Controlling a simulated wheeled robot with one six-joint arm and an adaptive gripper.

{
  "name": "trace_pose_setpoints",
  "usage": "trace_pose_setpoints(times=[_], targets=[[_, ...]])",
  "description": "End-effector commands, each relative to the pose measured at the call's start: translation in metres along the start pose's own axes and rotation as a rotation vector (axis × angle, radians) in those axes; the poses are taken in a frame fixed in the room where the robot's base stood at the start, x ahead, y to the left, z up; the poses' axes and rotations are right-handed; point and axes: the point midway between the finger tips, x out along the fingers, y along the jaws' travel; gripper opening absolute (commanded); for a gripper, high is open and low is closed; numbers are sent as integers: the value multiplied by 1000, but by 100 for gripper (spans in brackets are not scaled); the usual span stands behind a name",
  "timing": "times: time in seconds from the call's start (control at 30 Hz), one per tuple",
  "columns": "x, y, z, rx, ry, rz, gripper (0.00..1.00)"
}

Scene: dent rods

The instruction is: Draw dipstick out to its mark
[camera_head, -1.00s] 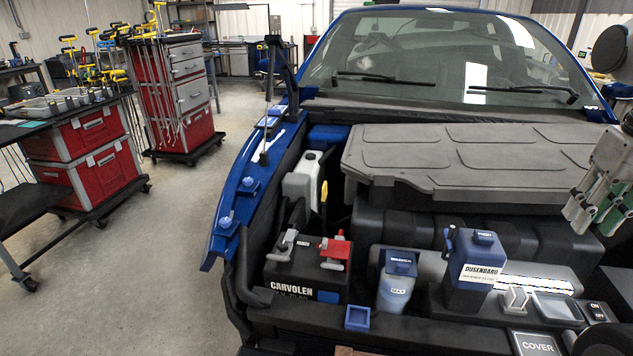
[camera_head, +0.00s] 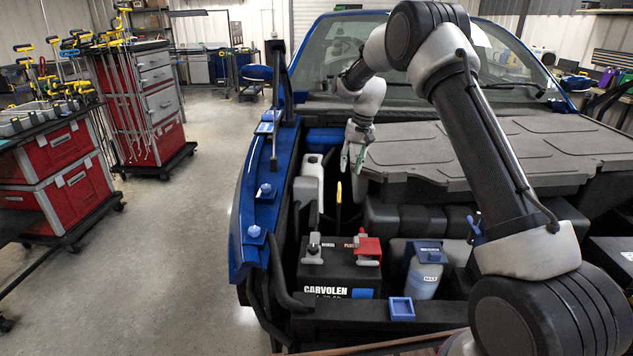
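The dipstick (camera_head: 339,193) shows as a slim yellow handle standing upright in the dark gap between the white reservoir and the grey engine cover. Its lower part is hidden in the bay. My gripper (camera_head: 353,165) points down above and slightly right of the yellow handle, apart from it in the picture. Its green-padded fingers look parted, with nothing between them. No mark on the dipstick can be made out.
The white reservoir (camera_head: 308,180) stands left of the dipstick, and the grey engine cover (camera_head: 480,150) lies to the right. The battery (camera_head: 340,272) and washer bottle (camera_head: 425,272) are in front. The blue fender (camera_head: 252,215) and raised prop (camera_head: 277,110) bound the left side.

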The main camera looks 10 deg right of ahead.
Motion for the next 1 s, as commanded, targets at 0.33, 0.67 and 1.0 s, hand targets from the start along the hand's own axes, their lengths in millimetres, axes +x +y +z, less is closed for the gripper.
trace_pose_setpoints(times=[0.33, 0.67, 1.0], targets=[[20, -7, -6, 44, 12, -16, 31], [65, -8, -8, 44, 14, -17, 31], [70, -8, -8, 44, 16, -17, 29]])
